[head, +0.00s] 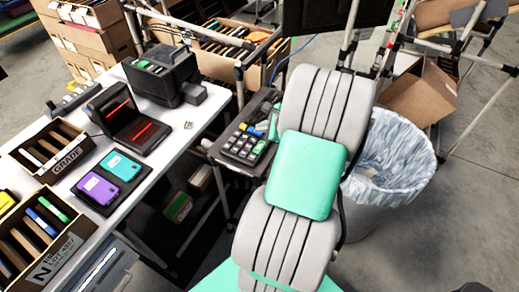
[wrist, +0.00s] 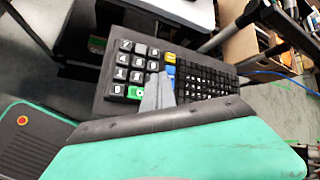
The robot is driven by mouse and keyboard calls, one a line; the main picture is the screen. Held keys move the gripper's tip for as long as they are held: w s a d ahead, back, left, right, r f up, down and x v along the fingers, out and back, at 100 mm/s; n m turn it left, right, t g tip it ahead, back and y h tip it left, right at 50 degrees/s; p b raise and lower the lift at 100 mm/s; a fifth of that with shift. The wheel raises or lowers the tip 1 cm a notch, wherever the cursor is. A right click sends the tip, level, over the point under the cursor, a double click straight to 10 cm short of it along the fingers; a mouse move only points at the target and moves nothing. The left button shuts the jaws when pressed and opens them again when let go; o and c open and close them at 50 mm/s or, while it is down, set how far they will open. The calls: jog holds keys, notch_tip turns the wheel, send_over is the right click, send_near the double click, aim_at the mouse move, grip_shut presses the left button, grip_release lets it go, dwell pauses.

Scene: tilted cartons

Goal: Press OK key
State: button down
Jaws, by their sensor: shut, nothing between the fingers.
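A dark keypad (head: 243,145) stands on a small dark shelf right of the white table. In the wrist view the same keypad (wrist: 150,68) shows grey and black number keys, a yellow key (wrist: 170,57), a blue key (wrist: 169,70) and a green key (wrist: 136,92) with a pale mark. The green key also shows at the keypad's lower right in the head view (head: 259,147). No OK lettering is legible. My gripper (wrist: 160,86) is shut and empty, its grey tip just right of the green key. I cannot tell whether it touches. It covers part of the keypad.
The white table (head: 185,112) at left holds a black device with red lines (head: 130,118), purple and teal cards and small cartons. A lined bin (head: 388,165) stands right of my arm. Metal rails and tilted cartons (head: 420,95) are behind.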

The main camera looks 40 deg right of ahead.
jog(key=b, duration=0.4)
send_over(261, 148)
notch_tip(261, 148, down, 5)
jog(key=shift+d+r, duration=0.1)
jog(key=shift+f, duration=0.85)
jog(key=shift+f, duration=0.1)
dwell(0.7)
jog(key=shift+f, duration=0.3)
jog(key=shift+f+b, duration=0.3)
jog(key=shift+f, duration=0.15)
dwell(0.6)
jog(key=shift+r, duration=0.1)
jog(key=shift+r+p, duration=0.8)
jog(key=shift+p, duration=0.1)
